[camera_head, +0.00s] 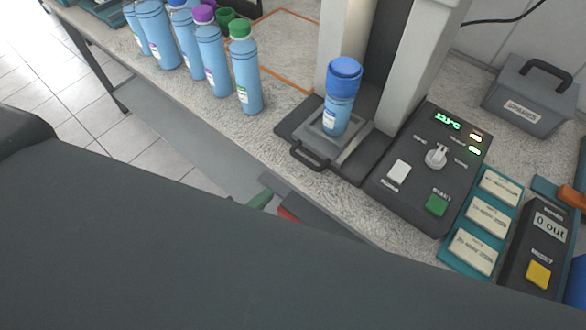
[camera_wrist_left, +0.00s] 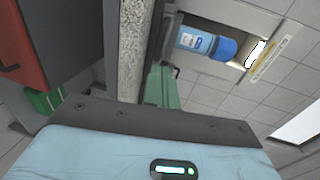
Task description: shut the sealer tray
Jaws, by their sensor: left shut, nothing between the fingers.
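The sealer tray (camera_head: 352,150) stands out in front of the sealer's two grey uprights (camera_head: 397,68), with its dark loop handle (camera_head: 309,158) near the bench's front edge. A blue bottle with a wide blue cap (camera_head: 343,78) stands upright on it. The bottle also shows sideways in the left wrist view (camera_wrist_left: 193,40). My left gripper (camera_head: 263,197) is mostly hidden behind my dark arm; its green fingers show below and left of the handle, apart from it. In the left wrist view the fingers (camera_wrist_left: 163,82) are shut and empty near the bench edge. My right gripper is not in view.
Several blue bottles (camera_head: 212,60) stand left of the sealer. A control panel (camera_head: 422,170) with a knob and green button is to its right, beside a teal rack (camera_head: 462,246) and a dark device (camera_head: 536,245). A grey handled box (camera_head: 530,95) stands behind.

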